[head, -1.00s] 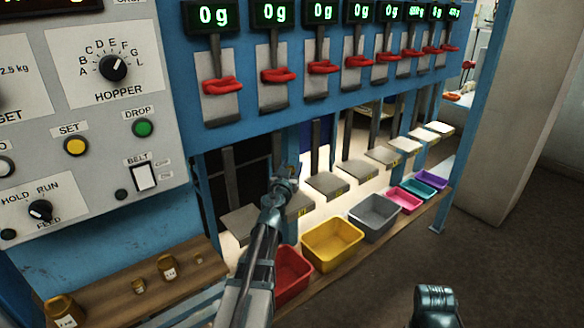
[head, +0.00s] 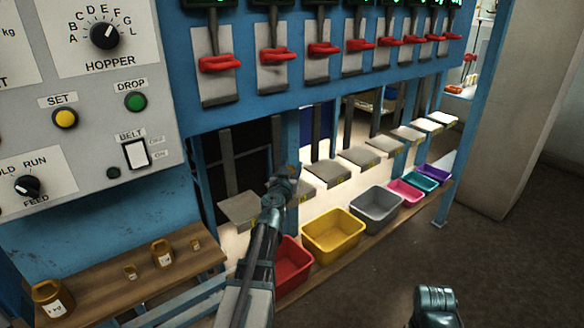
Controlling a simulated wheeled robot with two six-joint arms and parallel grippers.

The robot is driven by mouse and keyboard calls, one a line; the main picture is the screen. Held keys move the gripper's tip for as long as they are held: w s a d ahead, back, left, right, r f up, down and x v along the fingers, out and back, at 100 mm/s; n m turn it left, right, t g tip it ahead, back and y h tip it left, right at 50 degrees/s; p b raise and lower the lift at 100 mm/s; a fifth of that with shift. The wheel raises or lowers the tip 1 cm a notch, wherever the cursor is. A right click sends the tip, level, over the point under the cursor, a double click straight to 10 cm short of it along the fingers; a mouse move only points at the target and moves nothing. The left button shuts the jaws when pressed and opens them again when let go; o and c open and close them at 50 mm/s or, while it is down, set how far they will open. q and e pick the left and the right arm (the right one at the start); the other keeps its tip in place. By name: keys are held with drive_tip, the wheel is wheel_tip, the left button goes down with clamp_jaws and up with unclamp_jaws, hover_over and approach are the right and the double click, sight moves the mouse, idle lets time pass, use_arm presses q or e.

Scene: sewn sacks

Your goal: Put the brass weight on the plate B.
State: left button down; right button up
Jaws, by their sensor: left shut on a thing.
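My left gripper (head: 290,177) is shut at the second hanging plate from the left. What it holds is hidden by the wrist; I cannot make out the brass weight there. That second plate (head: 272,186), which fits plate B by its place in the row, is largely covered by my gripper and wrist. Its tag is unreadable. I cannot tell whether the gripper is above the plate or touching it. The first plate (head: 238,208) is bare, to the left. Part of my right arm shows at the lower right, without its fingers.
Several brass weights, including a large one (head: 52,300) and a medium one (head: 162,253), stand on a wooden bench (head: 110,285). More plates, such as the third one (head: 328,173), run to the right. Below are red (head: 293,265), yellow (head: 333,233) and grey (head: 376,210) bins.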

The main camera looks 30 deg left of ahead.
use_arm(q)
drive_tip(key=shift+f+b, duration=0.55)
use_arm(e)
drive_tip(key=shift+f, duration=0.55)
use_arm(q)
drive_tip(key=shift+c, duration=1.3)
unclamp_jaws()
drive_tip(key=shift+s, duration=0.1)
